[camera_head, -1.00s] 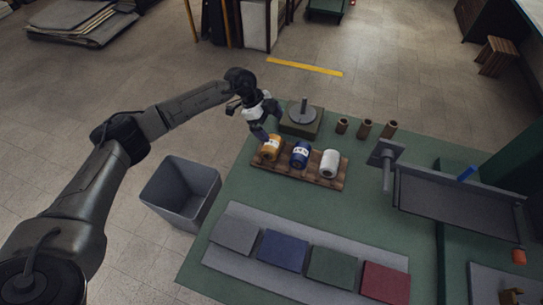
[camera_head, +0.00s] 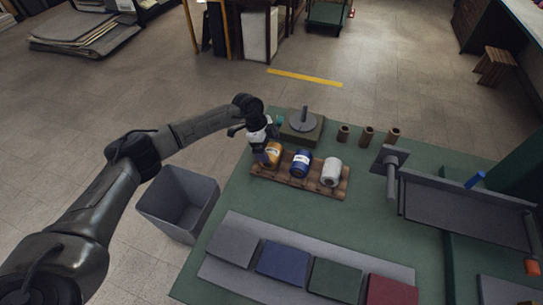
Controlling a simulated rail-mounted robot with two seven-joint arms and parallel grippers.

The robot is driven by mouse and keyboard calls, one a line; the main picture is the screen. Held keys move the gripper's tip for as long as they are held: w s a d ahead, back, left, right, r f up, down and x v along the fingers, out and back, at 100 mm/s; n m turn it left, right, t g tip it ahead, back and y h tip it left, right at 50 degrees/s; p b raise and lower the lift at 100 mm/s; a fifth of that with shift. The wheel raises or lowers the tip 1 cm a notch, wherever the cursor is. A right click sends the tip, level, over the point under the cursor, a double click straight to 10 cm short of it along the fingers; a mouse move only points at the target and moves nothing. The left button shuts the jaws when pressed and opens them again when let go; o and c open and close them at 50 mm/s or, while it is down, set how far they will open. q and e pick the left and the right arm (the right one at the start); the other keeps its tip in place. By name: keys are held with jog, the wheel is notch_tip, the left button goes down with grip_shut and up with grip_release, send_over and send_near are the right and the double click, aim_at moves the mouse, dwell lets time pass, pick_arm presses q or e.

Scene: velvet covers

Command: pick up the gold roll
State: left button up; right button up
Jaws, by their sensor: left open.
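The gold roll (camera_head: 274,155) stands at the left end of a wooden rack (camera_head: 314,182) on the green table. Beside it on the rack are a blue roll (camera_head: 301,164) and a white roll (camera_head: 331,172). My left gripper (camera_head: 264,157) is open, pointing down at the gold roll's left side and partly covering it. I cannot tell whether the fingers touch the roll. My right gripper does not show.
A grey post on a green block (camera_head: 302,126) stands just behind the rack. Several brown tubes (camera_head: 367,136) stand to its right. Grey, blue, green and red covers (camera_head: 283,259) lie along the front. A grey bin (camera_head: 177,204) stands left of the table. A dark tray (camera_head: 468,214) is at right.

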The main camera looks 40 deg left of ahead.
aim_at(271, 150)
pick_arm(q)
jog(key=b+x, duration=0.1)
jog(key=x, duration=0.3)
jog(key=shift+f, duration=0.15)
jog(key=shift+w+d+f, duration=0.1)
jog(key=shift+d+f, duration=0.05)
jog(key=shift+f, duration=0.15)
jog(key=shift+c, duration=0.2)
jog(key=c, duration=0.7)
jog(key=shift+o, duration=0.2)
jog(key=shift+r, duration=0.2)
